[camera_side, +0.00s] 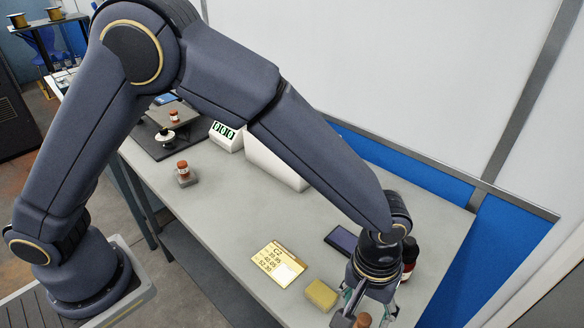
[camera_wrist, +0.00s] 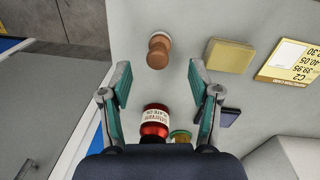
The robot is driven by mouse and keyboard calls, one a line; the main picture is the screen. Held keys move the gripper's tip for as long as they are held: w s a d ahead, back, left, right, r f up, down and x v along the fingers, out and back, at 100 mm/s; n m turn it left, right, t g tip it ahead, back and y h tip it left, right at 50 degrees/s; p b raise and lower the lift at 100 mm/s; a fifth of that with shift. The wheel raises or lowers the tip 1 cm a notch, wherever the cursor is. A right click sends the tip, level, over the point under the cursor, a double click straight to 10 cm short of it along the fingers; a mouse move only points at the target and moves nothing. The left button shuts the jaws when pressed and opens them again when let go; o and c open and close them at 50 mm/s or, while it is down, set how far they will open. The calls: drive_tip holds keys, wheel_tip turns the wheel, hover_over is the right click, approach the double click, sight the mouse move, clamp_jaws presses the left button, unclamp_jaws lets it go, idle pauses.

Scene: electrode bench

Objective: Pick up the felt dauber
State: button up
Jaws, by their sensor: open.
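The felt dauber, with a brown wooden handle and a pale base (camera_wrist: 158,48), stands on the bench at the upper middle of the wrist view. In the side view only its brown top (camera_side: 363,320) shows at the bottom edge. My gripper (camera_wrist: 158,76) is open, with its two teal-padded fingers spread and nothing between the tips. The dauber lies just beyond the fingertips, about centred between them, and appears apart from both. In the side view my gripper (camera_side: 368,304) is low over the bench's near right part, partly cut off by the frame.
A yellow sponge (camera_wrist: 228,55) and a gold printed card (camera_wrist: 287,60) lie to the dauber's right. A dark flat device (camera_side: 342,239) lies near the back wall. The bench's middle (camera_side: 235,205) is clear.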

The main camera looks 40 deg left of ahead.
sight(364, 317)
drive_tip(key=f, duration=0.5)
drive_tip(key=shift+d+f, duration=0.2)
drive_tip(key=shift+f, duration=0.2)
drive_tip(key=shift+c, duration=0.3)
drive_tip(key=c, duration=1.1)
drive_tip(key=shift+r, duration=0.15)
